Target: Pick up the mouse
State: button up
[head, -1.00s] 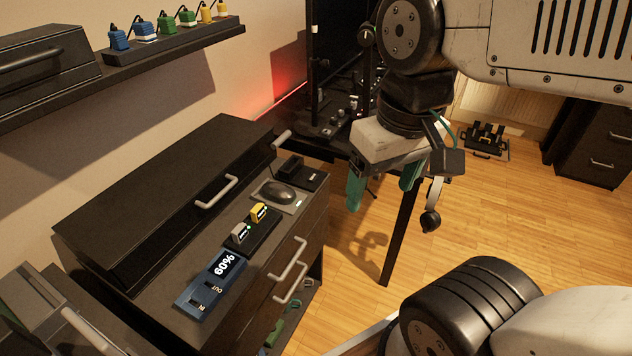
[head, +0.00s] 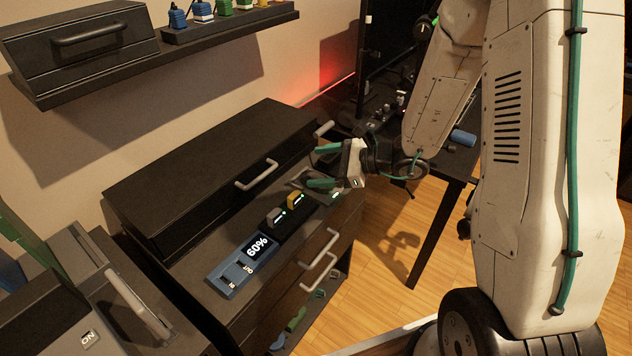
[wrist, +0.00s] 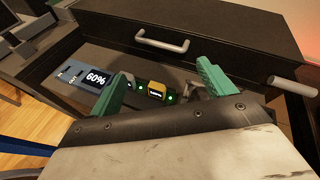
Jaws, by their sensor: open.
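The dark mouse cannot be made out now; it seems hidden behind my gripper. In the head view my gripper (head: 312,166) is over the far right end of the dark cabinet top, beyond the yellow block. Its two green fingers are spread apart and nothing shows held between them. In the wrist view my gripper (wrist: 162,72) is also open, with the yellow block (wrist: 156,90) seen between the fingers. A grey shape near the right finger there is too unclear to name.
A yellow block (head: 296,201) and a grey block (head: 277,217) stand in a dark holder on the cabinet. A blue panel reading 60% (head: 240,265) lies nearer. A raised dark drawer unit (head: 200,180) is behind. A dark table (head: 450,160) stands to the right.

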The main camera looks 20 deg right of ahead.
jog(key=w+d+f+m+t+h, duration=0.1)
jog(key=d+f+m, duration=0.1)
jog(key=f, duration=0.1)
jog(key=w+d+f+m+t+h, duration=0.1)
jog(key=d+f+m, duration=0.1)
jog(key=f, duration=0.2)
jog(key=w+d+f+m+t+h, duration=0.1)
jog(key=d+f+m, duration=0.1)
jog(key=f, duration=0.1)
jog(key=shift+d+f+m+h, duration=0.2)
jog(key=shift+f+m+h, duration=0.1)
jog(key=shift+w+f, duration=0.15)
jog(key=shift+f, duration=0.2)
jog(key=shift+h, duration=0.3)
jog(key=x, duration=0.7)
jog(key=shift+w+r, duration=0.1)
jog(key=shift+w, duration=0.15)
jog(key=c, duration=1.1)
